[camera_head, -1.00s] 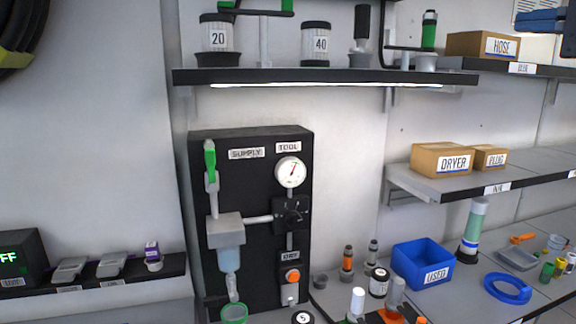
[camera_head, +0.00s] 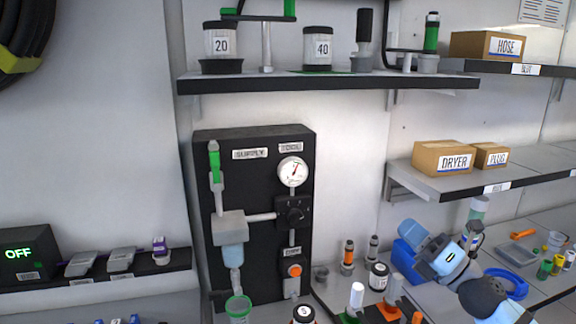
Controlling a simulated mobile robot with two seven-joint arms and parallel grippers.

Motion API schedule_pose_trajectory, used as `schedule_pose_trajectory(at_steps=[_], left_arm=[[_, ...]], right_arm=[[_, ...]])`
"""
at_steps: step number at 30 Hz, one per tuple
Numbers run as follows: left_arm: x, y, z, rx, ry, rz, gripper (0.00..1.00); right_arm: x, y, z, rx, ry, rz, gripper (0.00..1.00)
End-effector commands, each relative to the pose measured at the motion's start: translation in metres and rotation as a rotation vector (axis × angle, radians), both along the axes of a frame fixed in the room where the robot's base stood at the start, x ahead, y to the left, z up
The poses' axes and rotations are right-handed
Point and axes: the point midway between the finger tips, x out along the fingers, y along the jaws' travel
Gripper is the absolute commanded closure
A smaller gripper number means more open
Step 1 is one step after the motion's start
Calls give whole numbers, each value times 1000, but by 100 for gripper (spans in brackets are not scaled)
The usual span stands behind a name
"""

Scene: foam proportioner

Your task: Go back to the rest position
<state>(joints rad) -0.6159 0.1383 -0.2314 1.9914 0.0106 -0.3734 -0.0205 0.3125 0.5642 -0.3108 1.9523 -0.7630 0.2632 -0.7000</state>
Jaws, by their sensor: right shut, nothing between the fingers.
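My right arm comes in from the lower right. Its blue-grey wrist is over the blue USED bin (camera_head: 404,257) and covers most of it. My right gripper (camera_head: 473,238) is small and dark beside the wrist, in front of the pale green-topped cylinder (camera_head: 479,208). It is shut, with nothing seen in it. My left gripper is not in view.
The black supply panel (camera_head: 255,160) stands in the middle. The DRYER box (camera_head: 442,157) is on the shelf above. A blue ring (camera_head: 513,284) lies at right.

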Motion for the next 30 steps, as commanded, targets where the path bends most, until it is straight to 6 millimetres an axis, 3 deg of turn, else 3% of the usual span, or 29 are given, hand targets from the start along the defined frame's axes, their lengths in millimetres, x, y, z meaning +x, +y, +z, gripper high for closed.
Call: schedule_pose_trajectory(at_steps=[1,5,8,12,15,18,22,25,30], left_arm=[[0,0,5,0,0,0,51],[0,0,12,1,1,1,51],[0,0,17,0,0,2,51],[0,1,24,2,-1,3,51],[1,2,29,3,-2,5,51],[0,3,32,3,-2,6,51],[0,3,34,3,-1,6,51],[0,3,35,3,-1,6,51],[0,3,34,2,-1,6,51]], right_arm=[[-7,2,-32,120,137,8,100],[-28,2,-111,444,488,3,100],[-56,4,-176,696,753,-26,100],[-115,9,-265,1057,1109,-104,100],[-165,15,-319,1300,1325,-182,100],[-213,23,-357,1502,1488,-262,100],[-258,31,-387,1684,1619,-344,100],[-276,34,-397,1755,1666,-379,100],[-282,36,-401,1781,1683,-390,100]])
